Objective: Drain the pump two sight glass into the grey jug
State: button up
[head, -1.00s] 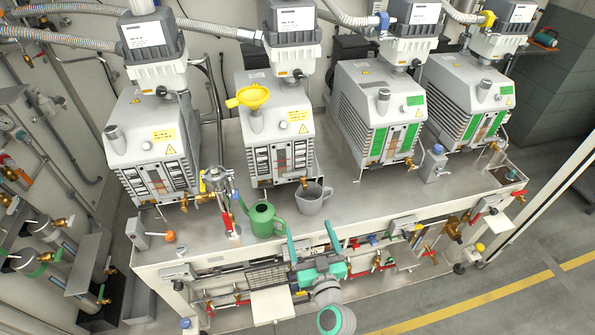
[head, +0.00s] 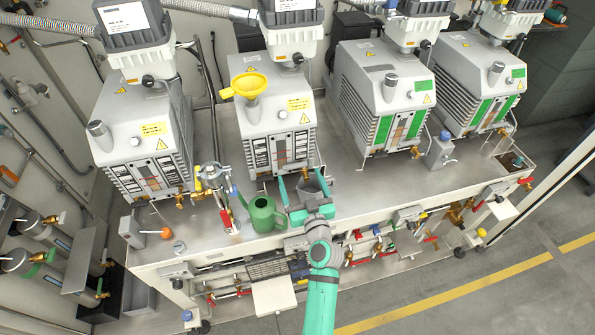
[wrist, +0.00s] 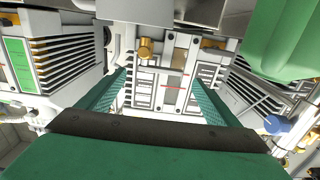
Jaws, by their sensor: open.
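Pump two (head: 270,118) is the second pump from the left, with a yellow funnel (head: 250,85) on top. Its sight glass (wrist: 172,95) is a narrow strip with a red line on the front face. A brass drain fitting (wrist: 147,47) shows close by in the upside-down wrist view. The grey jug (head: 316,187) stands on the bench before pump two, partly hidden by my gripper (head: 294,180). A light grey surface at the wrist view's top edge looks like the jug (wrist: 150,10). My gripper is open and empty, fingers pointing at the pump front; contact with the jug cannot be told.
A green watering can (head: 263,214) stands just left of my gripper. A metal filter assembly with a red handle (head: 226,216) is farther left. Pump three (head: 378,100) stands to the right. The bench top right of the jug (head: 365,180) is clear.

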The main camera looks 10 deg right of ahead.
aim_at(295, 167)
jog(key=shift+w+a, duration=0.1)
jog(key=shift+w, duration=1.8)
jog(key=shift+w, duration=0.1)
